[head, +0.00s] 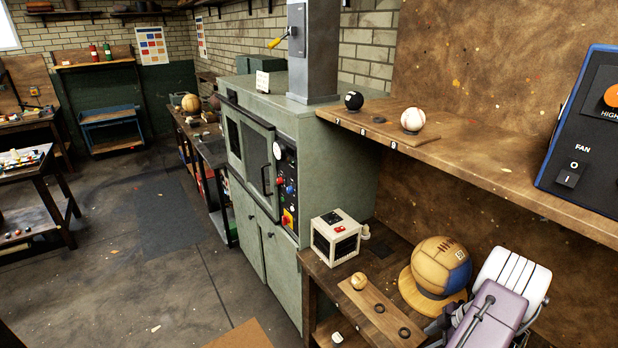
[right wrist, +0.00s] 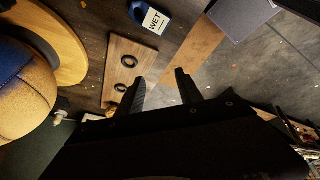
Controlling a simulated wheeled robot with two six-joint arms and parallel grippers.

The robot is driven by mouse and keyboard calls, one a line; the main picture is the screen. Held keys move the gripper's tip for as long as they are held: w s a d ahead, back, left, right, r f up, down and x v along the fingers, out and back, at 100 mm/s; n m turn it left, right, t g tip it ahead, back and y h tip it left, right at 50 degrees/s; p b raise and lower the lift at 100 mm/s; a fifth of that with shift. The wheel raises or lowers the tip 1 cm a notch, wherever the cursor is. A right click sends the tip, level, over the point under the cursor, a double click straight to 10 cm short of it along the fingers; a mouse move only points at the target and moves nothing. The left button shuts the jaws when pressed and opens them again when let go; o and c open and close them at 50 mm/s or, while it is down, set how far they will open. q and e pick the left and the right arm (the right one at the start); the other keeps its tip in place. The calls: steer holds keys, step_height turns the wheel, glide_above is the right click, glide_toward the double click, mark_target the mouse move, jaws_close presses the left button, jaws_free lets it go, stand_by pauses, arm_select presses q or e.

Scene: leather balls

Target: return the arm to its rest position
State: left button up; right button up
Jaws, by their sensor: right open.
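My right arm (head: 505,295), white and mauve, reaches in from the lower right in the head view, over the front right of the workbench. Its gripper (head: 440,326) is partly hidden at the lower edge, right of the wooden plank. In the right wrist view my right gripper (right wrist: 161,86) has its two dark fingers apart with nothing between them. The plank (right wrist: 146,58) with its dark rings lies beyond the fingers there. My left arm and left gripper are not in view.
A large leather ball (head: 440,265) sits on a round wooden stand (head: 408,288) close beside my arm. The plank (head: 364,309) carries a small ball (head: 358,281). A shelf (head: 470,160) overhangs the bench, holding a baseball (head: 413,119) and a blue control box (head: 590,140).

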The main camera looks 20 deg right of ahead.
steer(key=w+a+r+n+t+b, duration=0.1)
steer(key=w+a+r+n+b, duration=0.15)
steer(key=w+a, duration=0.6)
steer(key=w+a+r+n+t+b, duration=0.1)
steer(key=w+a+r+b, duration=0.3)
steer(key=w, duration=0.7)
steer(key=w+a+r+m+t+b, duration=0.1)
steer(key=w+a+r+t+b, duration=0.2)
steer(key=a, duration=0.6)
steer(key=w+a+r+m, duration=0.2)
steer(key=w+a, duration=0.2)
steer(key=a, duration=0.5)
arm_select(q)
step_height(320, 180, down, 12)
steer(key=b, duration=0.1)
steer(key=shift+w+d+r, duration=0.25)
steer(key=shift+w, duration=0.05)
arm_select(e)
steer(key=s+a+f+m+g+h, duration=0.1)
steer(key=s+f+m+g, duration=0.2)
steer(key=s, duration=0.9)
steer(key=s+a+f+m+g+h, duration=0.1)
steer(key=s+f+m+g, duration=0.3)
steer(key=s, duration=0.8)
step_height(320, 180, down, 2)
steer(key=a+m, duration=0.1)
steer(key=m, duration=0.2)
steer(key=shift+a, duration=0.3)
